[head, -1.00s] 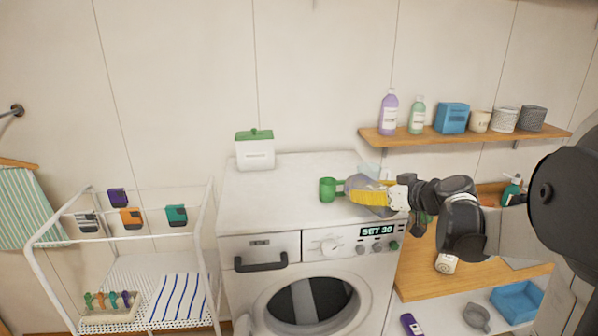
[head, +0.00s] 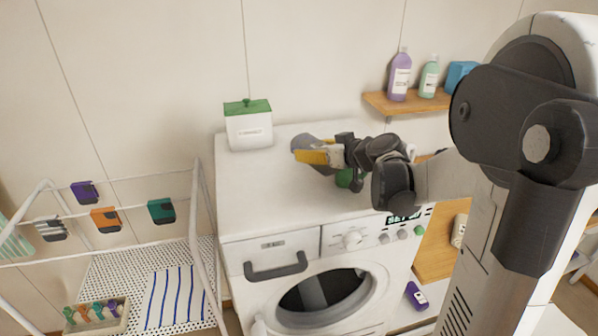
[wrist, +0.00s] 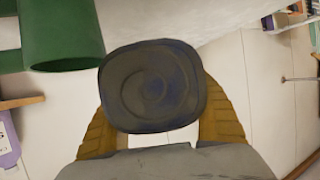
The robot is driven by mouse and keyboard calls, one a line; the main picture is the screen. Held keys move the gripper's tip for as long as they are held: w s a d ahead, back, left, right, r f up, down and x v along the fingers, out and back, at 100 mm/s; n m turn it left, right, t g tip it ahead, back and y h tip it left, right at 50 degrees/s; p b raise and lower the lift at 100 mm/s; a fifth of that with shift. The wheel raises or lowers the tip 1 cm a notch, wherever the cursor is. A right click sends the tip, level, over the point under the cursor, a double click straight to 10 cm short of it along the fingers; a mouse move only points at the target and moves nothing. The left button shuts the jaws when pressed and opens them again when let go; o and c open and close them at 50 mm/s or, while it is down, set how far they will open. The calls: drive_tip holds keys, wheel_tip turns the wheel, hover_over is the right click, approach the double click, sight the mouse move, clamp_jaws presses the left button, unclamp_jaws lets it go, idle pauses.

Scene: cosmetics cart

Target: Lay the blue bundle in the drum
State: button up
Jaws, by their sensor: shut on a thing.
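My gripper (head: 318,156) is shut on a rolled bundle (head: 304,143), which looks dark greyish-blue. In the wrist view, the bundle's spiral end (wrist: 153,88) sits between the two yellow fingers. The gripper holds it above the top of the white washing machine (head: 262,185). The drum (head: 325,297) shows as a dark round opening in the machine's front, below and in front of the gripper. I cannot tell whether glass covers it.
A green mug (head: 346,179) stands on the machine close to my gripper; it also shows in the wrist view (wrist: 64,35). A white box with a green lid (head: 249,130) stands at the back left. A white rack (head: 198,240) stands to the left.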

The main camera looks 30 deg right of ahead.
sight(297, 181)
drive_tip(key=a, duration=0.1)
drive_tip(key=w+a+f, duration=0.2)
drive_tip(key=shift+a+f, duration=0.25)
drive_tip(key=shift+a, duration=0.05)
wheel_tip(297, 181, down, 4)
drive_tip(key=shift+w+f+b, duration=0.1)
drive_tip(key=shift+b, duration=0.35)
drive_tip(key=shift+a, duration=0.1)
drive_tip(key=o, duration=0.9)
drive_tip(key=shift+f, duration=0.15)
drive_tip(key=shift+c, duration=0.2)
drive_tip(key=o, duration=0.4)
drive_tip(key=shift+o, duration=0.2)
drive_tip(key=shift+r, duration=0.2)
